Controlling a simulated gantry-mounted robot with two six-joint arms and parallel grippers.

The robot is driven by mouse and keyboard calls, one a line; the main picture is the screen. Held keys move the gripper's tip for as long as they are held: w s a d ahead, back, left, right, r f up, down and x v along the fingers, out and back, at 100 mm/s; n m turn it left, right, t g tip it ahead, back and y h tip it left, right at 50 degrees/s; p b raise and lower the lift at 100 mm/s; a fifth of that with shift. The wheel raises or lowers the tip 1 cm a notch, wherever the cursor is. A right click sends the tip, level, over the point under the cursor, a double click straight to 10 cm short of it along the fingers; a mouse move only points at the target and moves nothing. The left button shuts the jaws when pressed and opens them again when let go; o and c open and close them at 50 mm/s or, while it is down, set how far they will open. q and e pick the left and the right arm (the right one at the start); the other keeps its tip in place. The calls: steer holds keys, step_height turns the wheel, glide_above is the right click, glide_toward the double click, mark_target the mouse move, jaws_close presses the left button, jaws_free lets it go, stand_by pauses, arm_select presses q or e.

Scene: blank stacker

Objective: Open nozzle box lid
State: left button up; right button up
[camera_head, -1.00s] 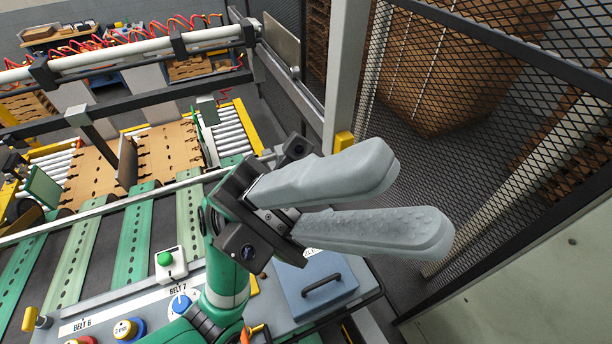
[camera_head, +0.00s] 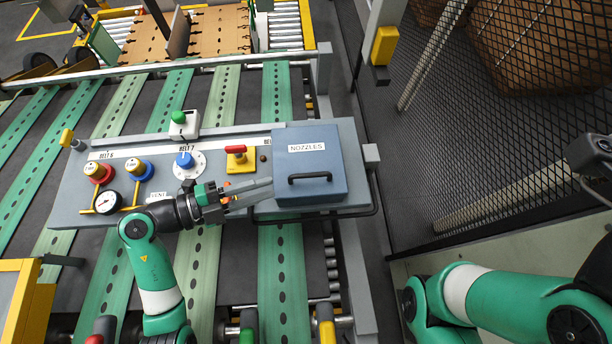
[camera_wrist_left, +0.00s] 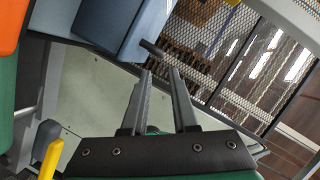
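The blue-grey nozzle box (camera_head: 328,152), labelled NOZZLES, sits at the right end of the control panel with its lid closed. Its black bar handle (camera_head: 310,178) is on the near side of the lid. My left gripper (camera_head: 270,189) is just left of the handle, with its grey fingers pointing right at it. In the left wrist view, the fingers (camera_wrist_left: 160,71) are apart with nothing between them. The box (camera_wrist_left: 128,22) and the handle's end (camera_wrist_left: 152,48) show just beyond the fingertips. My right arm is at the lower right; its fingers are out of frame.
A black rail (camera_head: 374,190) rounds the panel's right corner. A mesh fence (camera_head: 440,110) stands to the right. Green belts run behind and below.

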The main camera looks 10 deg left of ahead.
mark_target(311, 174)
arm_select(q)
steer(key=x, duration=1.1)
steer(key=shift+w+d, duration=0.15)
steer(key=shift+d, duration=0.2)
jaws_close()
stand_by(0.8)
